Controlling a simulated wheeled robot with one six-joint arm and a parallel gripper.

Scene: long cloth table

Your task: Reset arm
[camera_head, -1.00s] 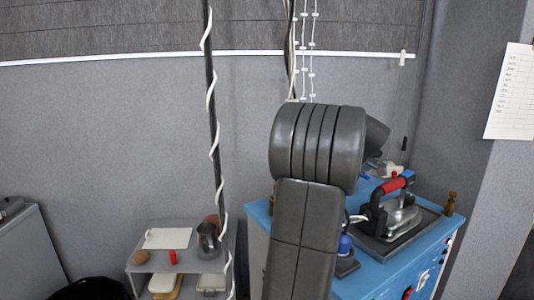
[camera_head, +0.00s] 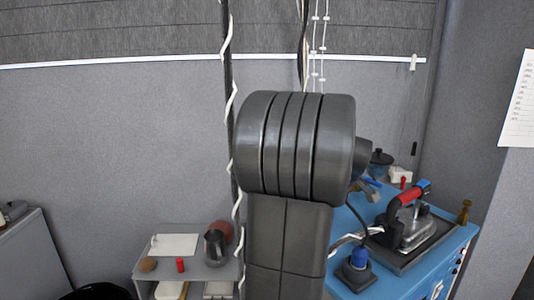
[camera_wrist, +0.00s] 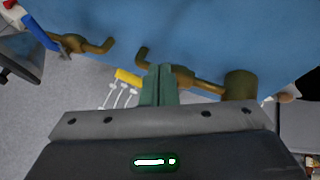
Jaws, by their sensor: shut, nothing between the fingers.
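My gripper (camera_wrist: 157,86) shows in the wrist view, its two greenish fingers together with nothing between them. It points toward the edge of a blue surface (camera_wrist: 205,35) with brass-coloured hooks (camera_wrist: 90,46) along it. A finger overlaps one of the hooks in the picture; I cannot tell whether they touch. In the head view my own dark arm links fill the middle and hide the gripper.
A blue workbench (camera_head: 400,287) stands at the right, bearing a red-handled iron (camera_head: 408,225) on a dark plate. A grey shelf (camera_head: 205,273) at lower left holds a metal pitcher (camera_head: 215,248) and a red cylinder (camera_head: 180,265). A cord-wrapped pole (camera_head: 227,60) rises behind my arm.

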